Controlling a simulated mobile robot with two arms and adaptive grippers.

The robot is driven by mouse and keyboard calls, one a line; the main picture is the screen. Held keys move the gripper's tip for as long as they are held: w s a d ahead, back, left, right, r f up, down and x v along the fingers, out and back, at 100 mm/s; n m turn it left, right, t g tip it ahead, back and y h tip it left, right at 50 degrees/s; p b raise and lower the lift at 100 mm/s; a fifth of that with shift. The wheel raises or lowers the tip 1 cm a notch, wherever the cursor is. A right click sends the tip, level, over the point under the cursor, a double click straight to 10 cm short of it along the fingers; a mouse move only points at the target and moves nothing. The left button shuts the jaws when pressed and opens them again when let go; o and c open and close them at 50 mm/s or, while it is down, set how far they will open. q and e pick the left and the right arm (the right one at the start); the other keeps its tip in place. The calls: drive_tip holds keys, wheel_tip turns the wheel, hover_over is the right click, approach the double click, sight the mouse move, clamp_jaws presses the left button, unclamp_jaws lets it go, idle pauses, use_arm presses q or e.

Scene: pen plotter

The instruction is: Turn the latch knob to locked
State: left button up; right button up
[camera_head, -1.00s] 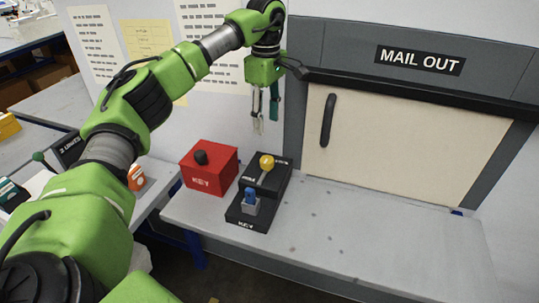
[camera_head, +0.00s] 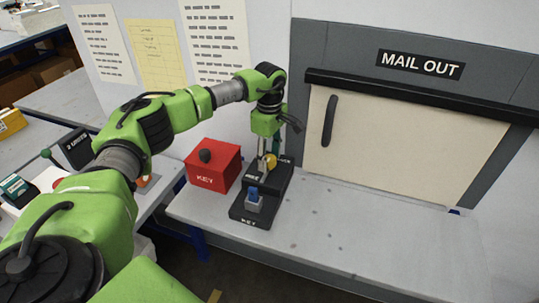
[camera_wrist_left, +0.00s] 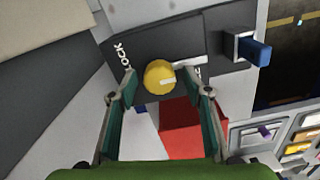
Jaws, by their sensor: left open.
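The yellow latch knob (camera_head: 269,161) is on a black block (camera_head: 278,180) on the grey bench. In the left wrist view the yellow knob (camera_wrist_left: 159,77) has a pale pointer mark on it, and the word LOCK (camera_wrist_left: 124,64) is printed to its left. A pale bar (camera_wrist_left: 188,63) lies on the block beside the knob. My left gripper (camera_head: 265,165) points down at the knob. In the left wrist view its two fingers (camera_wrist_left: 160,98) are open and spread on either side of the knob, with nothing held. Whether they touch it I cannot tell. My right gripper is not in view.
A blue key (camera_head: 253,194) stands in a holder at the block's front. A red box (camera_head: 213,170) marked KEY with a black knob stands to the left. The MAIL OUT door (camera_head: 400,135) is behind, to the right. The bench at right is clear.

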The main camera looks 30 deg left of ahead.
use_arm(q)
drive_tip(key=c, duration=1.1)
drive_tip(key=shift+n, duration=0.3)
drive_tip(key=n, duration=0.3)
drive_tip(key=shift+n, duration=0.3)
drive_tip(key=n, duration=0.4)
drive_tip(key=shift+n, duration=0.3)
drive_tip(key=n, duration=0.4)
drive_tip(key=shift+n, duration=0.3)
drive_tip(key=shift+r+n, duration=0.1)
drive_tip(key=shift+n, duration=2.2)
drive_tip(key=shift+w, duration=0.1)
